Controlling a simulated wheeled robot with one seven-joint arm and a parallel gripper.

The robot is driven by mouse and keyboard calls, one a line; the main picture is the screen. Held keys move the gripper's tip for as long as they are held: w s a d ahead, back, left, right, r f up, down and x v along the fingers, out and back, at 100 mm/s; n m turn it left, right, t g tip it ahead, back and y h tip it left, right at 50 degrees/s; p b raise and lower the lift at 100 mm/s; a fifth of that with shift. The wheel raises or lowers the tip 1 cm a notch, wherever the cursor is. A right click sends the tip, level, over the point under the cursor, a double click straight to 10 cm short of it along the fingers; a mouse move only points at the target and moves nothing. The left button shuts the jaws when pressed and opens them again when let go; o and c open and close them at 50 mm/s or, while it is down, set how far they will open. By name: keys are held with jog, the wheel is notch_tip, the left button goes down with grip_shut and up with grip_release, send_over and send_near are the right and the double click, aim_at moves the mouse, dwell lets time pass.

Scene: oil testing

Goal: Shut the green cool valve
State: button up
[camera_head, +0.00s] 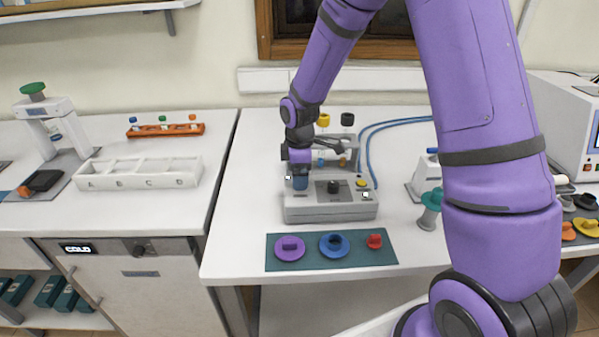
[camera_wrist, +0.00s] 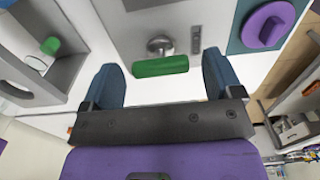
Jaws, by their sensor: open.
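The green cool valve shows in the wrist view as a green bar handle (camera_wrist: 160,66) beside a round silver fitting (camera_wrist: 160,46) on a pale grey device. My gripper (camera_wrist: 161,73) is open, with one blue finger on each side of the green handle. Gaps show between the handle and both fingers. I cannot make out the green handle in that view. The device also has a black knob (camera_head: 333,187) and a yellow button (camera_head: 361,183).
A dark green mat (camera_head: 340,262) with a purple (camera_head: 290,247), a blue (camera_head: 334,244) and a red (camera_head: 375,241) piece lies in front of the device. The purple piece also shows in the wrist view (camera_wrist: 268,25). A white tray (camera_head: 140,180) stands left; blue tubing (camera_head: 395,122) runs behind.

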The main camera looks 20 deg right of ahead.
jog(key=c, duration=0.9)
jog(key=shift+m, duration=0.4)
jog(key=m, duration=0.8)
jog(key=shift+m, duration=0.3)
jog(key=m, duration=0.4)
jog(key=shift+m, duration=2.2)
